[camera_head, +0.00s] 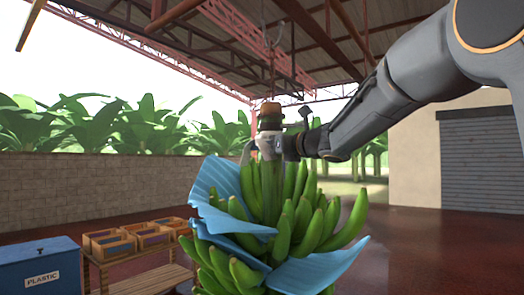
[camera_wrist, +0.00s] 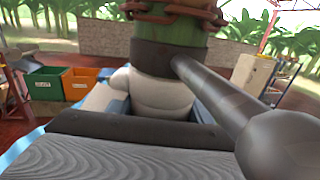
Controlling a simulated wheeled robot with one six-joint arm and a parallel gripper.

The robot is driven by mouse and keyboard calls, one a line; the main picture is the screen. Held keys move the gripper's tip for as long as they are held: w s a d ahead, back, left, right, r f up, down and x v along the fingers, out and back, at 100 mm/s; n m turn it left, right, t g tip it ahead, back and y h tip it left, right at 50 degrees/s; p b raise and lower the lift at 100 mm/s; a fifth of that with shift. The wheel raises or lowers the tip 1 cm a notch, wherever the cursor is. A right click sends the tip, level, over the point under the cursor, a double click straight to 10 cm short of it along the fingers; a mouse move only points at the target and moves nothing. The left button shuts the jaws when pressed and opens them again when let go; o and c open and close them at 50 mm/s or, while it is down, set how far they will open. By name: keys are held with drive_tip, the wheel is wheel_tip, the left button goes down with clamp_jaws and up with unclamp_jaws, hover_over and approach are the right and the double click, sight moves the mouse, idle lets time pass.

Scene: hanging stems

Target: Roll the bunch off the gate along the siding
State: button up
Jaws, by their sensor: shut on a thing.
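The bunch of green bananas (camera_head: 288,215) hangs in the middle of the head view, with blue plastic sheeting (camera_head: 222,192) draped around it. Its thick stem (camera_head: 271,108) rises above the fruit; the wrist view shows the green stem (camera_wrist: 170,30) with a rusty chain (camera_wrist: 172,10) around it. A dark collar with a ball-ended rod (camera_wrist: 215,88) sits just under the chain. My gripper (camera_head: 268,146) is shut at the stem below the collar; its exact contact is partly hidden. A hook (camera_head: 272,35) hangs above the bunch. The gate is not clearly distinguishable.
A blue bin marked PLASTIC (camera_head: 40,268) stands at lower left, beside a wooden rack (camera_head: 150,275) with small crates (camera_head: 110,245). Steel roof beams (camera_head: 165,45) run overhead. A block wall (camera_head: 90,188) stands behind. Open floor (camera_head: 425,250) lies at right.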

drive_tip(key=shift+s+a, duration=0.2)
drive_tip(key=shift+a, duration=0.1)
